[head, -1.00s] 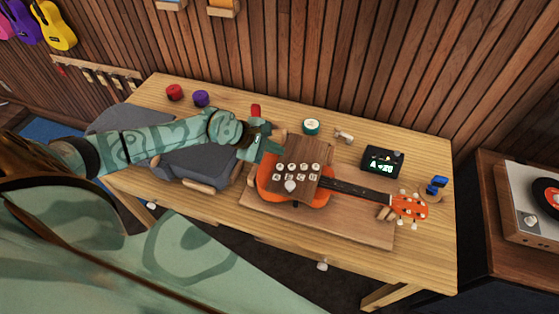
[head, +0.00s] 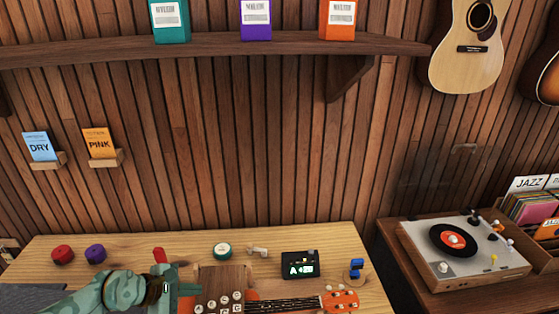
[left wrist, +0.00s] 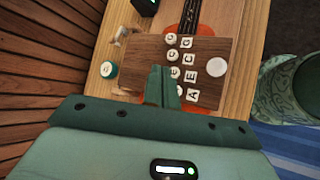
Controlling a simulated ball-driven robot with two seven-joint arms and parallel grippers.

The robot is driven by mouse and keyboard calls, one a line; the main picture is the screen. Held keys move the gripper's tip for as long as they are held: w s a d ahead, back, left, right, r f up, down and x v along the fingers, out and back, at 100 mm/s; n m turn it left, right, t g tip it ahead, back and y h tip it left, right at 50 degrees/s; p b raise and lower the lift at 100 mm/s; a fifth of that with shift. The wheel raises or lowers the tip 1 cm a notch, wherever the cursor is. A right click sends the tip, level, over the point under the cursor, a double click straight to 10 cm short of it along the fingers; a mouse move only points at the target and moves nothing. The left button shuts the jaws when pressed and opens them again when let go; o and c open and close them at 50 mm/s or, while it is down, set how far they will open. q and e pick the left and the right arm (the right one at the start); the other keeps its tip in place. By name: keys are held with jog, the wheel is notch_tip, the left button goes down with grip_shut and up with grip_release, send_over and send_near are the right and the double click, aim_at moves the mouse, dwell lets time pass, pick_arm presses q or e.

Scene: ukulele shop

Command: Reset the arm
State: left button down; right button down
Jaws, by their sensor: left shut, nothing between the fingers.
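My left arm comes in from the lower left of the head view. Its green gripper (head: 190,289) is beside the left edge of a dark wooden block with lettered buttons (head: 225,277). In the left wrist view, the two fingers (left wrist: 162,90) are together with nothing between them, in front of the block (left wrist: 203,97). The block lies over the body of an orange ukulele, whose headstock (head: 341,300) shows at the bottom of the head view. Most of the ukulele is cut off or covered. My right gripper is not in view.
On the wooden table (head: 315,240) stand a red pot (head: 63,255), a purple pot (head: 95,254), a green-and-white round tin (head: 222,250), a black tuner (head: 300,265) and a small blue item (head: 356,268). A turntable (head: 465,245) is at right. A shelf (head: 220,45) runs above.

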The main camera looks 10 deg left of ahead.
pick_arm(q)
jog(key=d+r+n+t+h, duration=0.3)
jog(key=d+r+n, duration=0.2)
jog(key=d, duration=0.3)
notch_tip(320, 180, up, 9)
jog(key=s+n+t+y, duration=0.1)
jog(key=n+t+y, duration=0.3)
jog(key=n+t, duration=0.75)
jog(key=s+a+f+n+g+y, duration=0.45)
jog(key=s+n+g, duration=0.35)
jog(key=n, duration=0.6)
jog(key=s+a+f+n+g+y, duration=0.5)
jog(key=s+n, duration=0.5)
jog(key=n, duration=0.5)
jog(key=s+d+f+g+h+b, duration=0.1)
jog(key=s+d+f+g+b, duration=0.1)
jog(key=f, duration=0.9)
jog(key=s+d+f+g+h+b, duration=0.1)
jog(key=s+f+b, duration=0.1)
jog(key=f, duration=1)
jog(key=s+d+f+g+h+b, duration=0.1)
jog(key=s+d+f+g+b, duration=0.1)
jog(key=f, duration=0.9)
jog(key=s+f+n+g+h+b, duration=0.1)
jog(key=s+f+n+g+b, duration=0.2)
jog(key=s+f, duration=1.5)
jog(key=shift+s+a+n+b, duration=0.15)
jog(key=shift+s+n+b, duration=0.3)
jog(key=shift+b, duration=0.35)
